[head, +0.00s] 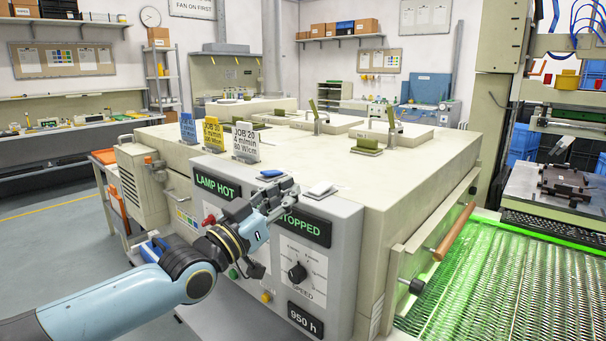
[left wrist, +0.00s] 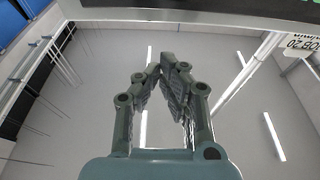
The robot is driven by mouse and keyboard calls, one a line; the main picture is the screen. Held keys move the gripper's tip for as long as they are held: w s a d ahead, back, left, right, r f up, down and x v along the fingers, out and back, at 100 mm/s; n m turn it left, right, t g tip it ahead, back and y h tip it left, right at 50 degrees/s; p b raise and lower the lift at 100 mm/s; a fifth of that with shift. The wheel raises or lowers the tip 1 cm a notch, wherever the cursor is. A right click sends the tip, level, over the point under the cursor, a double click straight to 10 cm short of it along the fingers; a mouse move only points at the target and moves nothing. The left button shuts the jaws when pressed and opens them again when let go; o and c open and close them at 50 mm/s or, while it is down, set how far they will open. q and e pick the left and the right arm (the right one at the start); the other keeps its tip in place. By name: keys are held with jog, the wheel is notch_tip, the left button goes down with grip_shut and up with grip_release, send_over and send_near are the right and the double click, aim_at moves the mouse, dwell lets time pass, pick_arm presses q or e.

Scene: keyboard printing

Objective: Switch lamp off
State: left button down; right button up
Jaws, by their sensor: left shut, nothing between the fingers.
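The grey control panel (head: 348,240) is on the front of a big cream machine. It has a green-lettered LAMP HOT display (head: 217,186), a STOPPED display (head: 304,228), a red button (head: 209,220), a green button (head: 233,273), a yellow button (head: 267,296) and a black speed knob (head: 297,272). My left gripper (head: 284,190) is shut and empty in front of the panel, between the two displays. It hides part of the panel; I cannot tell whether it touches. Its fingers also show in the left wrist view (left wrist: 167,66).
Blue, yellow and white job cards (head: 245,142) stand on the machine's top edge. A green-lit mesh belt (head: 515,285) runs at the right. The left wrist view faces the ceiling (left wrist: 225,75).

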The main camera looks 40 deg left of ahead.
pick_arm(q)
jog(key=shift+f+v, duration=0.25)
jog(key=shift+v, duration=1.25)
jog(key=shift+w, duration=0.1)
